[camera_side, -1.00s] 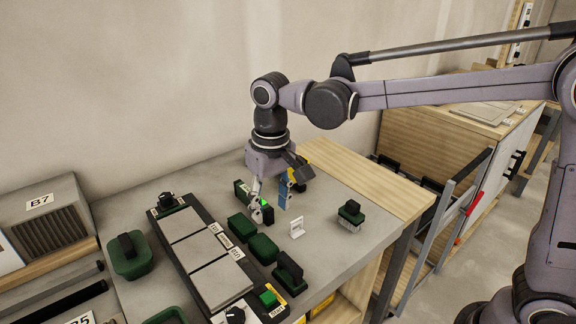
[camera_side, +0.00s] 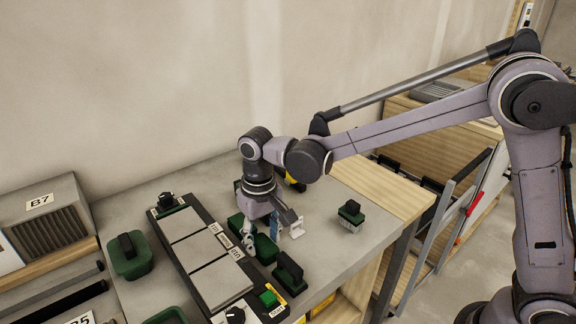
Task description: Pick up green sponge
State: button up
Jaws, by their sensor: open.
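Dark green blocks stand in a row right of the tile panel; which one is the sponge I cannot tell for sure. One green block (camera_side: 266,252) lies directly below my gripper (camera_side: 262,240). Another green block (camera_side: 235,224) is just behind it, partly hidden by my wrist. My gripper points down with its fingers apart, one on the left and one on the right, low over the nearer block. Whether the fingertips touch it is not clear. Nothing is seen held.
The panel with grey tiles (camera_side: 205,252) and a green button (camera_side: 268,298) lies left.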

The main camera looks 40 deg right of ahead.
jog(key=shift+f, duration=0.95)
jog(key=c, duration=0.7)
